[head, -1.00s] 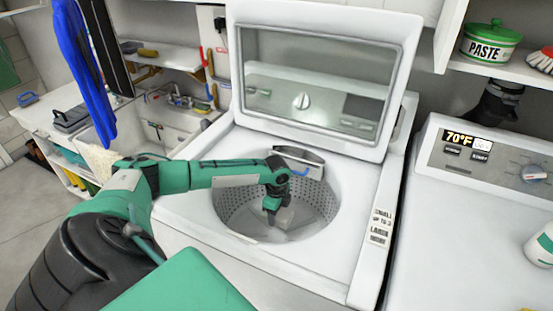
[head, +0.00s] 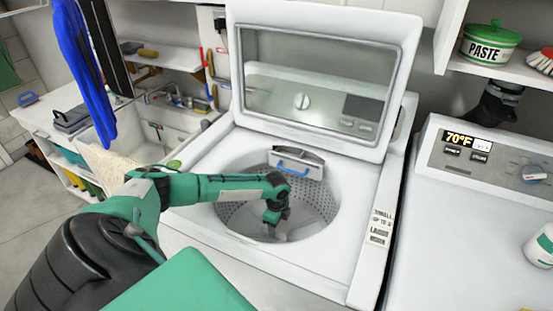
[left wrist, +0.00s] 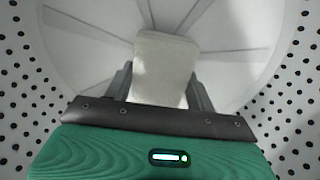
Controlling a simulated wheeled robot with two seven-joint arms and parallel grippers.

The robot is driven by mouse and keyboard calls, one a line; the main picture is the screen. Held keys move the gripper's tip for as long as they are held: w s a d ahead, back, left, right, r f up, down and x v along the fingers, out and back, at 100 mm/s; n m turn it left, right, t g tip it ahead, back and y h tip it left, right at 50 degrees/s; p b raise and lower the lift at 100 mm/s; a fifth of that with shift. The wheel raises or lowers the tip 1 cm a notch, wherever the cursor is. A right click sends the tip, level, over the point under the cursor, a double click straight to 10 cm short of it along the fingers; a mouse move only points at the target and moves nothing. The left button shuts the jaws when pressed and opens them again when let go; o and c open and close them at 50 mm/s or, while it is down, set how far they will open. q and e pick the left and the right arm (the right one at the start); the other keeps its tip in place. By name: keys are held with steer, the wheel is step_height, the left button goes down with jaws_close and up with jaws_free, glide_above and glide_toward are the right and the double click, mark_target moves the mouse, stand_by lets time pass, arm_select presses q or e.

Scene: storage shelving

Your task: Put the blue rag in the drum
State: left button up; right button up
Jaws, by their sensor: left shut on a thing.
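The drum (head: 318,205) is the perforated tub of the open top-loading washer, in the middle of the head view. My left gripper (head: 276,222) reaches down inside it. It is shut on a pale, cream-white piece (left wrist: 165,58), which shows between its fingers in the left wrist view, above the drum's finned floor (left wrist: 85,50). I cannot tell whether the piece touches the floor. No blue shows on it. A long blue cloth-like thing (head: 82,70) hangs at the upper left, far from the gripper. My right gripper is not in view.
The washer's raised lid (head: 315,85) stands behind the opening. A drawer-like piece with a blue handle (head: 292,169) sits at the drum's back rim. Another white machine (head: 480,235) stands at right. A paste tub (head: 490,46) sits on a shelf.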

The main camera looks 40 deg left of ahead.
arm_select(q)
steer(key=shift+f, duration=0.3)
steer(key=o, duration=1)
steer(key=shift+o, duration=0.2)
steer(key=shift+r, duration=0.35)
step_height(320, 180, up, 13)
steer(key=shift+f, duration=0.2)
